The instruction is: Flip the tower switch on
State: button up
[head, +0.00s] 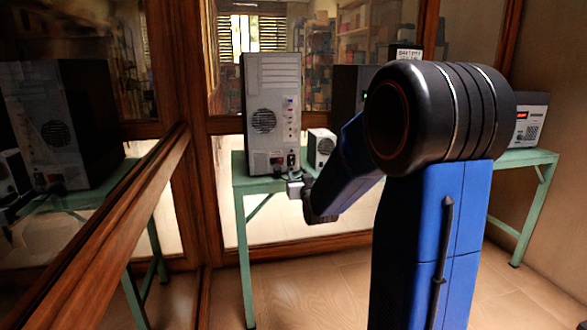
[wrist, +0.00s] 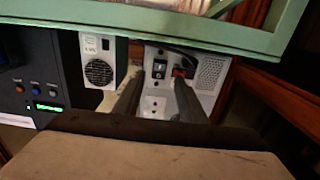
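The grey computer tower (head: 273,110) stands upright on a green table, its back panel facing me. In the wrist view the lower part of that panel (wrist: 160,103) shows, seemingly upside down. A black fitting with white marks (wrist: 158,68), which looks like a rocker switch, sits beside a red fitting (wrist: 181,72) with a black cable near it. I cannot tell the switch's on or off position. My gripper (wrist: 156,80) is open and empty, with its two dark fingers spread in front of the panel. The switch-like fitting shows between them. I cannot tell whether they touch the panel.
The green table (head: 238,190) has its edge close to my gripper. A small white box with a fan grille (head: 321,147) stands right of the tower. A dark tower (head: 345,90) is farther right, partly hidden by my arm. A wooden rail (head: 110,240) runs along the left.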

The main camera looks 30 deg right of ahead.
aim_at(292, 164)
jog(key=x, duration=0.8)
grip_shut()
